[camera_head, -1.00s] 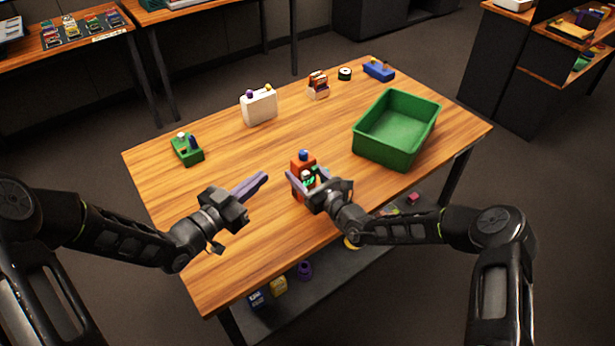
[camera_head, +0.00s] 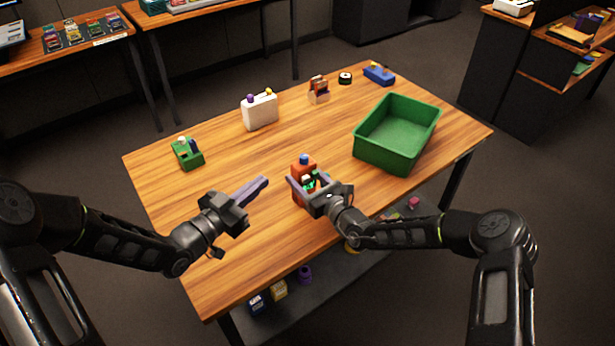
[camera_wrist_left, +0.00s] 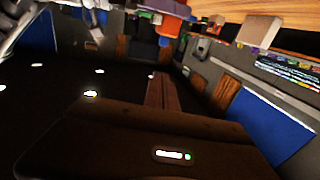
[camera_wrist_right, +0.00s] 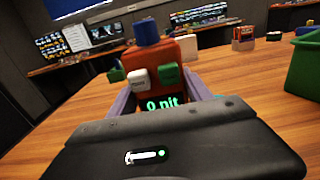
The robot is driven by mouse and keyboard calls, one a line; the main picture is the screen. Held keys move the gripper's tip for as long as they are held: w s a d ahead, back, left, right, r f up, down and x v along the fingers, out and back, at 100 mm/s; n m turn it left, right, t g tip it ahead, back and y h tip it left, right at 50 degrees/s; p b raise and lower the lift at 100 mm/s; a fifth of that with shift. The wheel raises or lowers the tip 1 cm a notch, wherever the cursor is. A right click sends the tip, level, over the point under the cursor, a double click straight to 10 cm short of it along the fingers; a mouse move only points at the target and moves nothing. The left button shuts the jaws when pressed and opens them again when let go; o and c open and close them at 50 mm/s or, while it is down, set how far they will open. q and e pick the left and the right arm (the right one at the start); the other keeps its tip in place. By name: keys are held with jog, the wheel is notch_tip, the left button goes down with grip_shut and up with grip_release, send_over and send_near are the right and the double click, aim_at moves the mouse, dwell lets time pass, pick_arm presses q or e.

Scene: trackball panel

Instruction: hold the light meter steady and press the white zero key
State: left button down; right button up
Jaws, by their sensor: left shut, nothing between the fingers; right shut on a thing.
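The light meter is an orange-red block (camera_head: 303,164) with a blue knob on top, standing near the table's front edge. My right gripper (camera_head: 304,184) is shut on the meter, one finger on each side. My left gripper (camera_head: 262,183) is shut and empty, in the air to the left of the meter and apart from it. Its closed fingers also show in the left wrist view (camera_wrist_left: 164,90).
A green bin (camera_head: 397,133) stands right of the meter. A white box (camera_head: 260,111), a green device (camera_head: 187,153), a small brown-and-white device (camera_head: 318,91), a black round item (camera_head: 345,78) and a blue device (camera_head: 379,73) stand farther back. The table's middle is clear.

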pick_arm(q)
jog(key=s+d+r+m+g, duration=0.2)
jog(key=d+r+m+g, duration=0.15)
jog(key=d, duration=1.05)
jog(key=s+d+r+m+g, duration=0.2)
jog(key=d+m+g, duration=0.25)
jog(key=d, duration=0.95)
jog(key=w+a+f+n+y, duration=0.1)
jog(key=w+a+n+y, duration=0.1)
jog(key=a+y, duration=0.3)
jog(key=w+a+f+n+t+y, duration=0.1)
jog(key=a+n+y, duration=0.3)
jog(key=a, duration=0.7)
jog(key=shift+w+f+y, duration=0.8)
jog(key=shift+w+y, duration=0.05)
jog(key=shift+y, duration=0.25)
